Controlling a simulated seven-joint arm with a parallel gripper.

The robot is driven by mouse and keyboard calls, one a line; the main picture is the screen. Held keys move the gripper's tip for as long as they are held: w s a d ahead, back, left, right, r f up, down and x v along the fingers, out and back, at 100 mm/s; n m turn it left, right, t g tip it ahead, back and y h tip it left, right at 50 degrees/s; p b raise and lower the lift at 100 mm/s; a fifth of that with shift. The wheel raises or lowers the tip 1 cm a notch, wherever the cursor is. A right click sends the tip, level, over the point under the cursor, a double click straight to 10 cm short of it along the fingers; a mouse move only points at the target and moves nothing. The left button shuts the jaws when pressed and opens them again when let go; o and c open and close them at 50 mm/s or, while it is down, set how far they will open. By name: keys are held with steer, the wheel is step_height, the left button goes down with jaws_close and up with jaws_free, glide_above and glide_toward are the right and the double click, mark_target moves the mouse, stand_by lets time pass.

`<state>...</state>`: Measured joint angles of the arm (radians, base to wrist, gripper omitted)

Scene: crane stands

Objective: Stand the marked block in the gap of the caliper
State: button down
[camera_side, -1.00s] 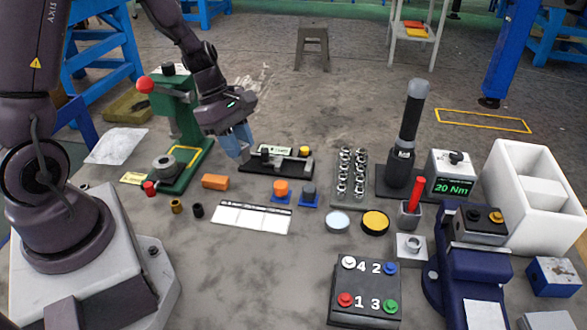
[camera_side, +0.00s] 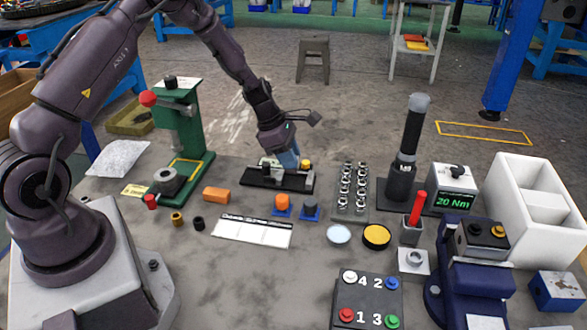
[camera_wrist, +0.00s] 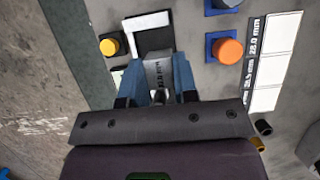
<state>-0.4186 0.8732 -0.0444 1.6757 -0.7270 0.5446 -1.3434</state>
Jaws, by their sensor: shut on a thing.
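My gripper (camera_side: 287,160) is over the caliper (camera_side: 258,182), a long black base with upright parts, a pale display and a yellow knob (camera_side: 306,164). In the wrist view my gripper (camera_wrist: 157,85) has its blue fingers shut on a grey marked block (camera_wrist: 157,70), with printed characters on its face. The block's far end is at the dark base, close to a white-edged part of the caliper (camera_wrist: 147,20). The fingers hide the block in the side view. I cannot tell whether it is inside the gap or above it.
An orange cylinder (camera_side: 282,202) and a dark cylinder (camera_side: 310,204) on blue pads stand just in front. A white label card (camera_side: 253,231) and an orange block (camera_side: 216,195) lie nearby. A rack of metal parts (camera_side: 352,190) is at right, a green press (camera_side: 193,140) at left.

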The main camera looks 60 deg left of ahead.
mark_target(294, 170)
steer(key=shift+w+a+f, duration=0.15)
steer(key=shift+w+f, duration=0.35)
steer(key=shift+f, duration=0.05)
steer(key=shift+w+f, duration=0.15)
steer(key=shift+f, duration=1.5)
steer(key=c, duration=0.9)
jaws_free()
steer(key=shift+f, duration=0.15)
